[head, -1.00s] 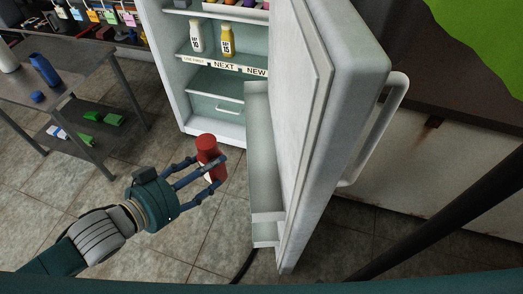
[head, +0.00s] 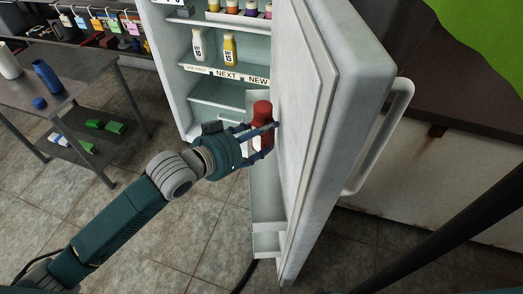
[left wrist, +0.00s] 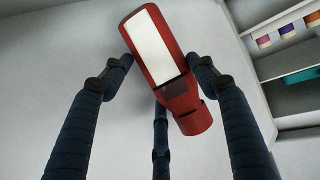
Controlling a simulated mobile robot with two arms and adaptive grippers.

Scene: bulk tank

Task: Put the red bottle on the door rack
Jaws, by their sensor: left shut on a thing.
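The red bottle (head: 262,113) is upright in the head view, in front of the inner face of the open fridge door (head: 300,110). My left gripper (head: 262,134) is shut on it. In the left wrist view the bottle (left wrist: 178,98) shows a white label, and the fingers of my left gripper (left wrist: 160,80) stand around it. The door rack (head: 266,205) is the pale shelf along the door's inner side, below the bottle. The gripper hides part of the bottle and the rack's upper end. My right gripper is not in view.
The fridge shelf (head: 215,71) behind holds a white bottle (head: 198,45) and a yellow bottle (head: 229,48). A metal table (head: 75,85) with a blue bottle (head: 47,76) stands at left. The door handle (head: 385,140) juts out at right. Floor between table and door is open.

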